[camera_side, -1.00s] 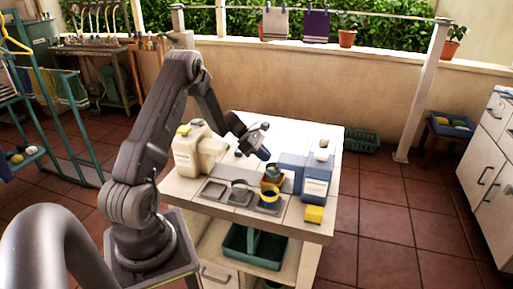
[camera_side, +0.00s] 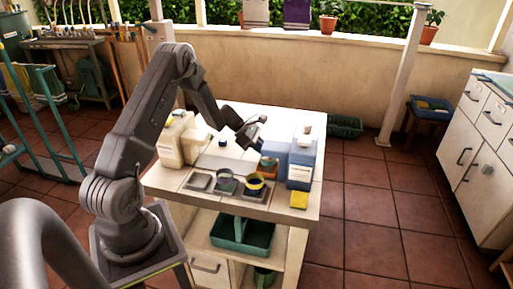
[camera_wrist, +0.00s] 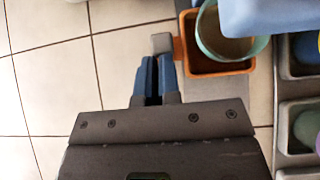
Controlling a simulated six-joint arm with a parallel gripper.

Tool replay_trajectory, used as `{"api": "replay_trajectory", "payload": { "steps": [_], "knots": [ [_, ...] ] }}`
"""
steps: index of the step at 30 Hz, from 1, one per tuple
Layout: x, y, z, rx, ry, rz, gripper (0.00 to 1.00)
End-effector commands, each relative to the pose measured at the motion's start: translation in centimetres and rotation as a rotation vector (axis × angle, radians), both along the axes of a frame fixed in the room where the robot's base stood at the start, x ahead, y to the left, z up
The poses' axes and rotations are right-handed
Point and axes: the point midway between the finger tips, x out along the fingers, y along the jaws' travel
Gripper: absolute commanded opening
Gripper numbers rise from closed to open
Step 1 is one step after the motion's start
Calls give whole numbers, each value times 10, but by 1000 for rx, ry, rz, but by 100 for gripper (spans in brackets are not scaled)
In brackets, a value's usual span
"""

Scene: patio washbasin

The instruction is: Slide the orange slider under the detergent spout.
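The orange slider (camera_wrist: 218,72) is a square tray with a teal-rimmed cup (camera_wrist: 230,45) standing in it. A small grey tab (camera_wrist: 162,43) is on its left side. It also shows in the side view (camera_side: 266,174), just left of the blue detergent dispenser (camera_side: 303,160). The dispenser's blue body (camera_wrist: 285,15) partly overhangs the cup in the wrist view; I cannot make out the spout. My gripper (camera_wrist: 156,58) has blue fingertips close together with nothing seen between them. They are beside the slider's left edge, just short of the tab. In the side view my gripper (camera_side: 246,141) is above the counter.
A cream jug (camera_side: 172,142) stands at the counter's left. Dark trays with cups (camera_side: 225,185) lie along the front, near the slider. A yellow sponge (camera_side: 299,200) is at the front right corner. Bare tiles (camera_wrist: 60,85) lie left of my gripper.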

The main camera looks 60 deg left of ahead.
Motion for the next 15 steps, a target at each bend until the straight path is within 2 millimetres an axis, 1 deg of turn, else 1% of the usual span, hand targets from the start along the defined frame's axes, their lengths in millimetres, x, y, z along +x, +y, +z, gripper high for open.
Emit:
{"api": "replay_trajectory", "payload": {
  "steps": [1,8,11,15],
  "knots": [
    [3,-7,0,-8,-1,-13,0],
    [2,-6,1,-10,-2,-14,0],
    [-2,0,8,-8,-3,-12,0],
    [-16,15,25,-4,-5,-6,0]
  ]
}}
